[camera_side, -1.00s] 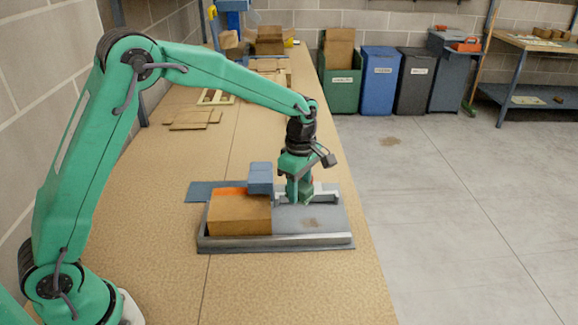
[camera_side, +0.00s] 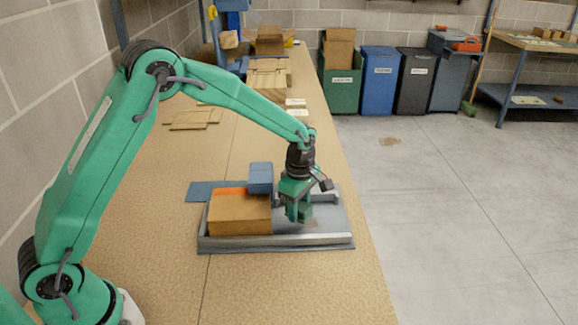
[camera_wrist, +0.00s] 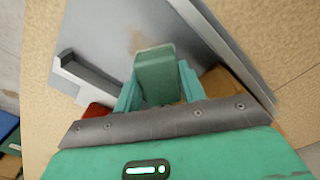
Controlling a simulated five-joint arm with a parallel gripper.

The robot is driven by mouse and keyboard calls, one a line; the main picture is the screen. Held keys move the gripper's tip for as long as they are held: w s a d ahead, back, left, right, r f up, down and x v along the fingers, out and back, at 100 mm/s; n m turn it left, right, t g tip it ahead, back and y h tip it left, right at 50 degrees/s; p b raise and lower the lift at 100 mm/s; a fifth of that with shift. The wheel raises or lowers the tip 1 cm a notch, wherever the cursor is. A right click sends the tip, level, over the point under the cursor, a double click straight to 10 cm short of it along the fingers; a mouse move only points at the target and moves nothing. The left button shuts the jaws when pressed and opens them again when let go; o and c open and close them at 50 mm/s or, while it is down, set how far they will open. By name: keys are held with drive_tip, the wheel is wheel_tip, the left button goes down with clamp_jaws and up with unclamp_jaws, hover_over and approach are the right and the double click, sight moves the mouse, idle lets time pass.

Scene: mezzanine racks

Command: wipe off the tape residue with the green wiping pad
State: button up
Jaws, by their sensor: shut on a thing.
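My gripper (camera_side: 298,215) is shut on the green wiping pad (camera_wrist: 155,75), low over the right part of the grey metal tray (camera_side: 275,241). The pad sits between the two fingers in the wrist view. The tape residue (camera_wrist: 136,40) is a faint brownish smudge on the grey plate, just beyond the pad's far end in that view. In the side view my gripper hides most of that spot. I cannot tell whether the pad touches the plate.
A cardboard box (camera_side: 240,214) sits in the tray's left part, close beside my gripper. A blue block (camera_side: 260,174) stands behind it. The tray has a raised front rim. Flat cardboard pieces (camera_side: 190,118) lie farther back; the bench's front is clear.

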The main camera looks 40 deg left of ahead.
sight(329, 223)
drive_tip(key=shift+f, duration=0.85)
drive_tip(key=shift+w+d+f, duration=0.35)
drive_tip(key=shift+f, duration=0.3)
drive_tip(key=shift+c, duration=0.3)
drive_tip(key=shift+w+d, duration=2.5)
drive_tip(key=shift+s+a, duration=2.85)
drive_tip(key=shift+r, duration=4.1)
